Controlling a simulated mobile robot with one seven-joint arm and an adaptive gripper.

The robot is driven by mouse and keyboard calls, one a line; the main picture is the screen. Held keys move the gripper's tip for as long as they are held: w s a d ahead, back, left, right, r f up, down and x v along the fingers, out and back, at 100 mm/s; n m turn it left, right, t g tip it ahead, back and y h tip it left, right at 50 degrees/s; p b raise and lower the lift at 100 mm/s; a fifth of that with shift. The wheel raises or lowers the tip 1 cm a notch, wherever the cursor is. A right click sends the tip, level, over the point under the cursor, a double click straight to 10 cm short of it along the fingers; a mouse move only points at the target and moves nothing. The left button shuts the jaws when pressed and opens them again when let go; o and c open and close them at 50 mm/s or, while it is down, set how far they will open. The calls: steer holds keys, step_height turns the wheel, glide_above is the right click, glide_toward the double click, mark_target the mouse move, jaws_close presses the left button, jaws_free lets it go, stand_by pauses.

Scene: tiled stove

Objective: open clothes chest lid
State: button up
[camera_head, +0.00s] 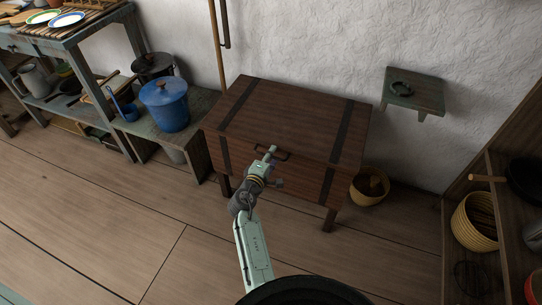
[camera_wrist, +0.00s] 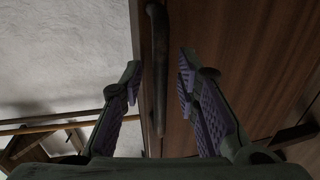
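The clothes chest (camera_head: 290,120) is a dark reddish-brown wooden box on legs with black metal bands, standing against the white wall. Its lid looks shut. A dark handle (camera_head: 284,156) sits on the front near the lid's edge. My gripper (camera_head: 271,152) is at this handle, in front of the chest. In the wrist view, my gripper (camera_wrist: 160,88) is open, with its purple-padded fingers on either side of the dark bar of the handle (camera_wrist: 157,60). Gaps show between the bar and both fingers. The chest's wood (camera_wrist: 230,50) fills the right of that view.
A blue lidded pot (camera_head: 165,105) stands on a low shelf left of the chest. A small wall shelf (camera_head: 414,90) hangs to the right. A basket (camera_head: 369,186) stands on the floor beside the chest. The wooden floor (camera_head: 100,220) at front left is clear.

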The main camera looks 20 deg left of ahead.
steer(key=shift+c, duration=0.3)
jaws_close()
stand_by(0.6)
